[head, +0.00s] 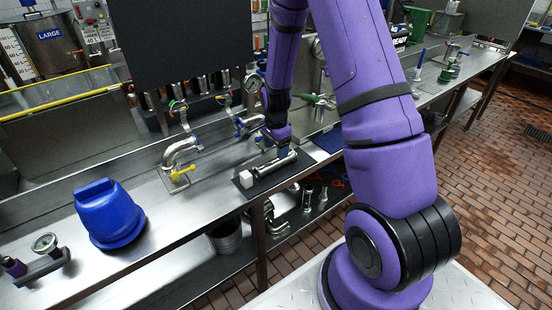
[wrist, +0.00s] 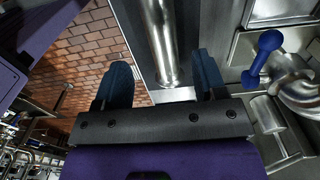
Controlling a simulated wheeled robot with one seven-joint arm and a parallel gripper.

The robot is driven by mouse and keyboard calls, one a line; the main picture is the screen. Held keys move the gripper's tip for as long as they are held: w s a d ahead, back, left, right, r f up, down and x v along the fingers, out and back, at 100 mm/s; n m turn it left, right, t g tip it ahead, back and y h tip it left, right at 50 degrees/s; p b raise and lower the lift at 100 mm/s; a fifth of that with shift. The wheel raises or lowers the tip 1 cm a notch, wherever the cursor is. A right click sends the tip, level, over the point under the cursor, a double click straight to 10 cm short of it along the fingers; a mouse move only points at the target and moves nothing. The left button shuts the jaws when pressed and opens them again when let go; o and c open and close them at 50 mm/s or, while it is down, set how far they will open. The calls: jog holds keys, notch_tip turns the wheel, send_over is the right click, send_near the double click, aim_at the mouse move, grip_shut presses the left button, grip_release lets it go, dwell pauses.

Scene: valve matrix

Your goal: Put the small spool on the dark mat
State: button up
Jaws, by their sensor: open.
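A silver metal spool (head: 272,168) lies lengthwise over a dark mat (head: 268,184) at the bench's front edge. A white block (head: 246,180) is at its left end. In the wrist view the spool (wrist: 160,40) shows as a bright pipe with a flanged near end, and the dark mat (wrist: 188,30) shows beside it. My gripper (wrist: 162,82) is open, its two blue fingers apart to either side of the line of the spool's near end. In the head view my gripper (head: 284,153) is over the spool's right part; its fingertips are small there, and contact cannot be told.
A blue bucket-like container (head: 108,214) and a gauge (head: 45,243) stand on the bench to the left. A pipe elbow with a yellow handle (head: 180,172) stands behind the mat. A dark panel (head: 185,40) hangs above. A lower shelf holds several metal fittings.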

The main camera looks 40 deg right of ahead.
notch_tip(320, 180, up, 5)
notch_tip(320, 180, up, 12)
jog(key=n+t, duration=0.1)
jog(key=n, duration=0.3)
send_over(276, 161)
jog(key=s+a, duration=0.3)
jog(key=a, duration=0.1)
jog(key=s+a+r+n+t, duration=0.2)
jog(key=s+a+r+n, duration=0.15)
jog(key=s+r, duration=0.45)
jog(key=s+a+r+n+t, duration=0.1)
jog(key=s+a+r+n, duration=0.1)
jog(key=s+r+n, duration=0.3)
jog(key=s+a+r+n+t, duration=0.1)
jog(key=s+r+n, duration=0.4)
jog(key=s, duration=0.6)
jog(key=shift+a+r, duration=0.5)
jog(key=shift+a, duration=0.1)
dwell(0.8)
